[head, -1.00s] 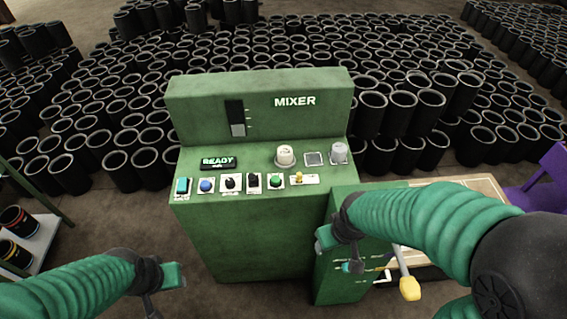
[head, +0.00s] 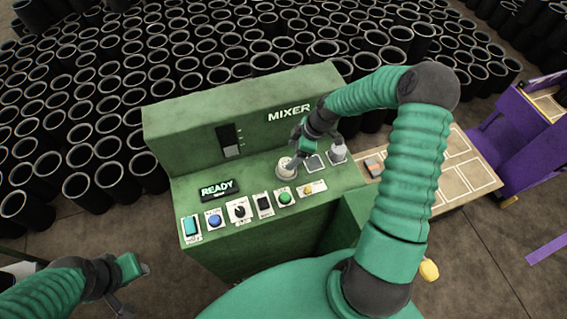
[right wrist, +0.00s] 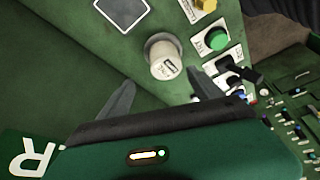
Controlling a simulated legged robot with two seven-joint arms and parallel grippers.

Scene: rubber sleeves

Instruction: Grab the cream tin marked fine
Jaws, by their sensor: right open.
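A cream tin (head: 286,168) stands upright on the green mixer's panel (head: 245,180). It also shows in the right wrist view (right wrist: 163,62), with a small label on its lid too blurred to read surely. My right gripper (head: 301,148) is just above and beside this tin in the head view. In the right wrist view the open, empty fingers (right wrist: 160,92) are spread, with the tin beyond the gap between them. My left gripper (head: 128,285) is low at the left, away from the mixer; its fingers are unclear.
A grey tin (head: 338,154) stands right of the cream one, with a square dark plate (head: 313,163) between them. Buttons and knobs line the panel's front edge, including a green button (head: 285,198). The mixer's upright back (head: 190,130) rises behind. Many black sleeves fill the floor beyond.

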